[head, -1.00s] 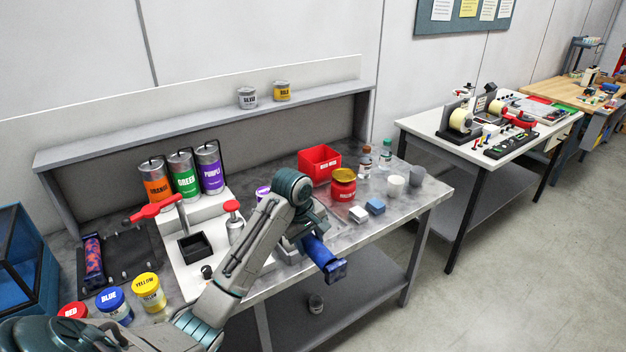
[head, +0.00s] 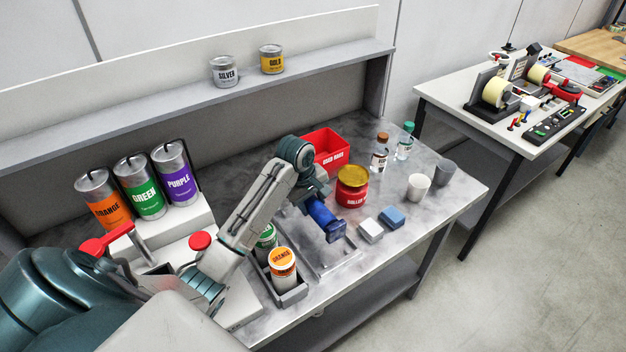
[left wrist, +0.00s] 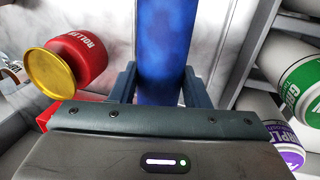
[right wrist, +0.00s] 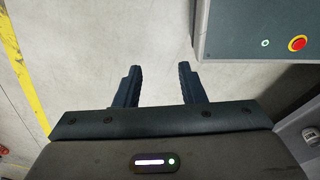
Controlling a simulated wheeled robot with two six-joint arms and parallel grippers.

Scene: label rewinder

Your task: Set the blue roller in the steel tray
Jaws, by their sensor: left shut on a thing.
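The blue roller (head: 325,219) is held in my left gripper (head: 311,200), above the workbench. In the left wrist view the roller (left wrist: 162,45) runs between the two fingers (left wrist: 160,82), which are shut on it. The shallow steel tray (head: 337,257) lies on the bench just below the roller, partly hidden by my arm and the roller. The roller looks tilted and raised above the tray; the exact gap is unclear. My right gripper (right wrist: 158,80) is open and empty over the floor in the right wrist view.
A grey holder (head: 292,297) with orange and green cans stands left of the tray. A white block (head: 370,231), a blue block (head: 391,217), a red rollers can (head: 352,188) and a red bin (head: 331,150) stand right and behind. Cups (head: 418,186) are farther right.

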